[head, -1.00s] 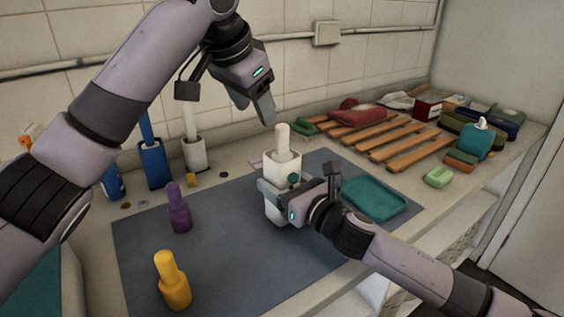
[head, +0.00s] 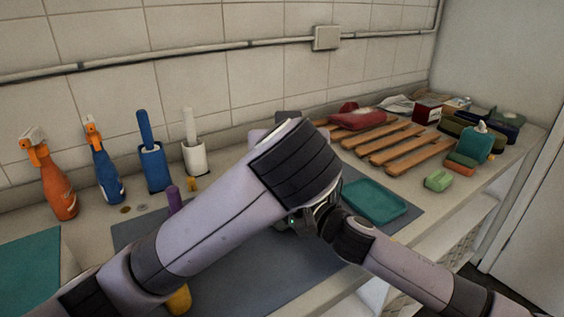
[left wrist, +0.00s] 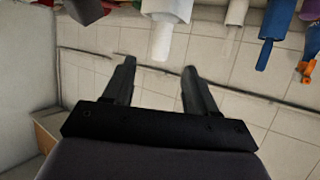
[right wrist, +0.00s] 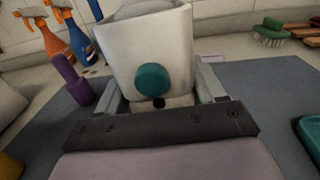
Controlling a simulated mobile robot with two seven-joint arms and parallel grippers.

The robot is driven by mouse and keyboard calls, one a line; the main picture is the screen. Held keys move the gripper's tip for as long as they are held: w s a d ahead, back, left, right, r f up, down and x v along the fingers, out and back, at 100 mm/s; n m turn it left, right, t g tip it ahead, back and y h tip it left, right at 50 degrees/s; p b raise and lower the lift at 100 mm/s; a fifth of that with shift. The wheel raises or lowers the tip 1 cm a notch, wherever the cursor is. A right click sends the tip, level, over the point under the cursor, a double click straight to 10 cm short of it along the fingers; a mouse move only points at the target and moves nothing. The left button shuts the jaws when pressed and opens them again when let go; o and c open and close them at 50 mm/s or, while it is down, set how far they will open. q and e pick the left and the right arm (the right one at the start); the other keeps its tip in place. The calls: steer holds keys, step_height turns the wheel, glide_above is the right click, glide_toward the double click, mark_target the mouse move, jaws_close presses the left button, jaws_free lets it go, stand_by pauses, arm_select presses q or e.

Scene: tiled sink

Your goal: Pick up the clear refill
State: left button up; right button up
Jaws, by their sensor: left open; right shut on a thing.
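A white dispenser with a teal knob fills the middle of the right wrist view (right wrist: 128,40). My right gripper (right wrist: 158,82) is shut on it, one finger on each side. A pale cylinder (left wrist: 161,42), which may be the clear refill, sticks out of the dispenser in the left wrist view, where the scene appears upside down. My left gripper (left wrist: 159,68) is open and empty, its fingertips just short of the cylinder's free end. I see no contact. In the head view my left arm hides the dispenser, the cylinder and the left gripper.
A purple bottle (right wrist: 72,80) stands on the grey mat (head: 240,285) left of the dispenser. A teal tray (head: 375,200) lies right. Blue (head: 152,165) and white (head: 195,153) holders and spray bottles (head: 55,185) stand near the wall. A wooden rack (head: 395,150) lies at back right.

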arm_select(q)
steer(key=x, duration=1)
steer(key=shift+w+a+f, duration=0.15)
steer(key=shift+w+f, duration=0.05)
steer(key=shift+w, duration=0.15)
jaws_close()
